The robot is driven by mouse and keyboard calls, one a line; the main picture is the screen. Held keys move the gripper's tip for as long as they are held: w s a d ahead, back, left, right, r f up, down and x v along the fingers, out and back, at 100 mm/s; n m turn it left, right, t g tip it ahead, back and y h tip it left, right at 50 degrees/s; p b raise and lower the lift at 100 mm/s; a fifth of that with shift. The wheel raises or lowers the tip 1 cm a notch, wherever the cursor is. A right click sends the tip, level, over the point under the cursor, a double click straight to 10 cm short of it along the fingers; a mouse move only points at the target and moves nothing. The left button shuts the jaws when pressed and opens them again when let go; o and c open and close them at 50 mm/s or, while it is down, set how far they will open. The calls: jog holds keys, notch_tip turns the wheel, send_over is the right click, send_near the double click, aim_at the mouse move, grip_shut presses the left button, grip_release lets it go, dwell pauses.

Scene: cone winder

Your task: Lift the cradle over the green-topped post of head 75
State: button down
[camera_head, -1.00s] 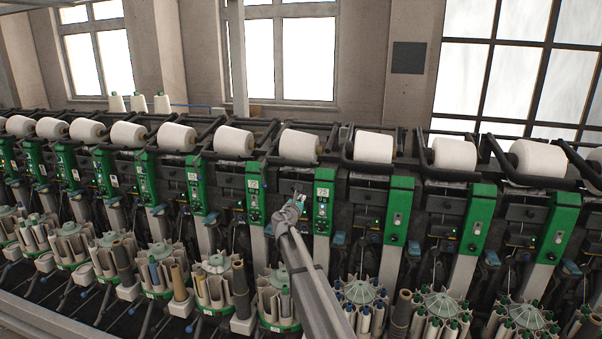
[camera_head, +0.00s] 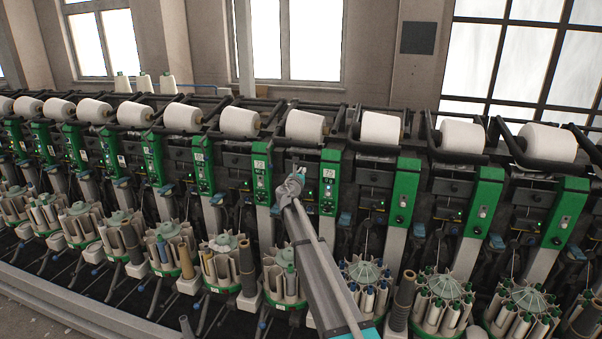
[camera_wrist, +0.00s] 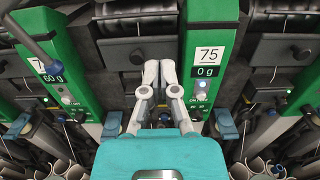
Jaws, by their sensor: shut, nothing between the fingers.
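The post of head 75 (camera_head: 329,182) is a tall green panel with a white number label. In the wrist view the post's green front (camera_wrist: 208,60) reads "75" and "0 g", to the right of my gripper. Above it, a black cradle arm (camera_head: 337,122) rises beside a white cone (camera_head: 305,126); the cradle itself lies outside the wrist view. My gripper (camera_head: 293,178) is left of the post and below the cone. In the wrist view my gripper (camera_wrist: 159,66) has its grey fingers together and empty, pointing at dark machine parts. I cannot tell whether they touch anything.
A neighbouring green post (camera_head: 261,178) stands to the left, reading "60 g" in the wrist view. Blue levers (camera_wrist: 226,124) stick out near the posts. Round bobbin magazines (camera_head: 366,275) line the front below. Cones and black cradle arms run along the top.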

jog(key=w+d+r+p, duration=0.2)
jog(key=w+r+p, duration=0.2)
jog(key=w, duration=0.4)
jog(key=shift+d+r, duration=0.15)
jog(key=shift+d, duration=0.1)
jog(key=shift+r+p, duration=0.1)
jog(key=shift+p, duration=0.2)
dwell(0.3)
notch_tip(320, 180, up, 9)
jog(key=s+p, duration=0.1)
jog(key=p, duration=0.7)
jog(key=shift+s+a+f, duration=0.2)
jog(key=shift+s+a, duration=0.05)
jog(key=shift+s, duration=0.05)
jog(key=shift+f, duration=0.15)
